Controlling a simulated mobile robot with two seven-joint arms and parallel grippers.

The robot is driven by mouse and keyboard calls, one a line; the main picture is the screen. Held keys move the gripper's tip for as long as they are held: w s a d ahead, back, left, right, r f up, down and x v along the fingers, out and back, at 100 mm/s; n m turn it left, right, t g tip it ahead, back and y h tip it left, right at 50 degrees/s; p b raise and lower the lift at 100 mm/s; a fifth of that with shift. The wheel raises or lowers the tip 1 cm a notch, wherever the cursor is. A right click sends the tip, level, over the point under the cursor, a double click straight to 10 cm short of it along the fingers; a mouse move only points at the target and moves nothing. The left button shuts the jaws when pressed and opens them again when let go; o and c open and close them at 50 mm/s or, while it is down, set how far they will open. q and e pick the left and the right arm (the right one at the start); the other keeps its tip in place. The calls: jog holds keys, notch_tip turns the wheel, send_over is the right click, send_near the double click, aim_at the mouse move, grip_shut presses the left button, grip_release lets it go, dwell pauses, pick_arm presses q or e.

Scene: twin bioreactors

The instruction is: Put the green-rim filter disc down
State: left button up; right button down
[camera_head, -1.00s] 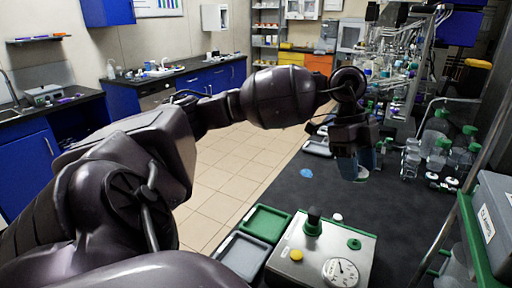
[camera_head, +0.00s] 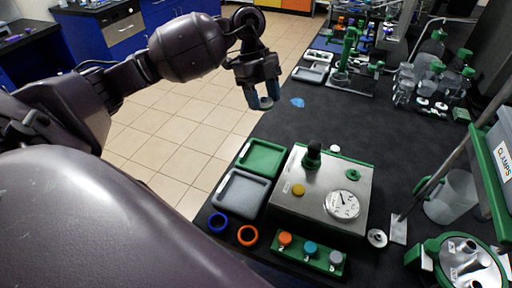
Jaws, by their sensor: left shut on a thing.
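My left gripper (camera_head: 262,100) is shut with its blue fingertips around a small pale disc with a greenish edge, the green-rim filter disc (camera_head: 266,103). The fingers hide part of the disc. The gripper points down, beyond the green tray in the picture, near the left edge of the dark bench. A green tray (camera_head: 243,157) and a grey tray with a pale rim (camera_head: 216,198) lie side by side left of the steel box. My right gripper is not in view.
A steel box (camera_head: 283,205) with a black knob and gauge (camera_head: 342,204) stands beside the trays. A blue ring (camera_head: 211,227), an orange ring (camera_head: 240,238) and a green capped block (camera_head: 294,251) lie in front. Bottles (camera_head: 403,88) stand at right.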

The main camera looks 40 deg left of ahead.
pick_arm(q)
jog(key=b, duration=0.1)
send_over(263, 161)
jog(key=f, duration=0.8)
jog(key=a+f, duration=0.1)
jog(key=f, duration=0.3)
jog(key=shift+w+f, duration=0.1)
jog(key=shift+w, duration=0.2)
jog(key=shift+f, duration=0.6)
notch_tip(263, 161, down, 5)
jog(key=shift+r+b, duration=0.1)
jog(key=shift+b, duration=0.35)
jog(key=shift+f, duration=0.45)
jog(key=shift+f, duration=0.15)
jog(key=shift+s+f, duration=0.1)
jog(key=shift+f, duration=0.1)
